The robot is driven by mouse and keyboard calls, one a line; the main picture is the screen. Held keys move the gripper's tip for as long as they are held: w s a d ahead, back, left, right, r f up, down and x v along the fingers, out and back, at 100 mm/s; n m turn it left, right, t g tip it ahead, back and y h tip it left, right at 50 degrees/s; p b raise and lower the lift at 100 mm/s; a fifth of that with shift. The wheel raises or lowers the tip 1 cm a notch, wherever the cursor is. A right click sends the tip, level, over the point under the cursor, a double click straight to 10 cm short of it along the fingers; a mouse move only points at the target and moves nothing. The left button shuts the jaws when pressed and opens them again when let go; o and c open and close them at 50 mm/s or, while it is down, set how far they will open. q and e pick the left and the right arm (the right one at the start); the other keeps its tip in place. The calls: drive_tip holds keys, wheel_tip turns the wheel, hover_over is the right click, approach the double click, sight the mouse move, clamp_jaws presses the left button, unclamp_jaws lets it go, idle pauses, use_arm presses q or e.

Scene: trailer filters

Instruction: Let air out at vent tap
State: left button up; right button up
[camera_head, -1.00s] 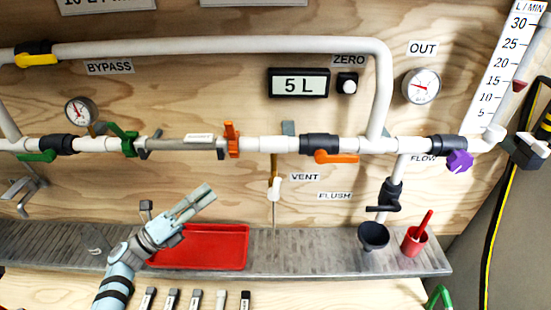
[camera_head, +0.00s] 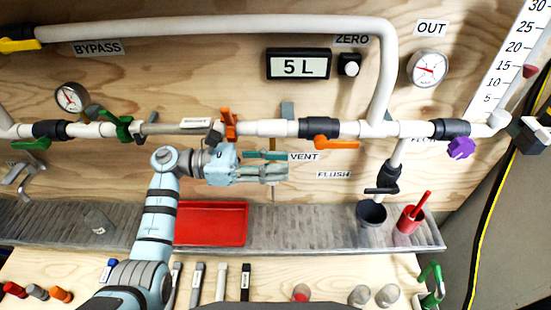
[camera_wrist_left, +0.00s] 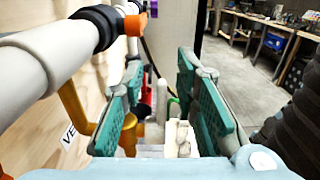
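The vent tap hangs under the white pipe beside the VENT label (camera_head: 305,157). In the left wrist view the tap has a brass elbow (camera_wrist_left: 76,106) and a white handle (camera_wrist_left: 181,138). My left gripper (camera_wrist_left: 160,100) is open there, a teal finger on each side. The white handle lies between the fingers, with a gap showing; contact cannot be told. My right gripper is not in view.
Above the gripper runs the white pipe (camera_head: 265,128) with an orange lever (camera_head: 229,125) and an orange-handled valve (camera_head: 337,144). A red tray (camera_head: 212,225) sits on the metal shelf below. A dark cup (camera_head: 371,214) and red cup (camera_head: 409,220) stand right.

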use_arm(q)
drive_tip(key=shift+s+d, duration=0.1)
clamp_jaws()
drive_tip(key=shift+d, duration=0.1)
drive_tip(key=shift+d+f+y+b, duration=0.25)
drive_tip(key=shift+d+y, duration=0.2)
drive_tip(key=shift+y, duration=0.7)
drive_tip(key=shift+d+f+y+b, duration=0.15)
drive_tip(key=shift+d+y+b, duration=0.25)
drive_tip(key=shift+y, duration=0.8)
drive_tip(key=shift+d+f+y+b, duration=0.2)
drive_tip(key=shift+d+y, duration=0.35)
drive_tip(key=shift+y, duration=0.6)
unclamp_jaws()
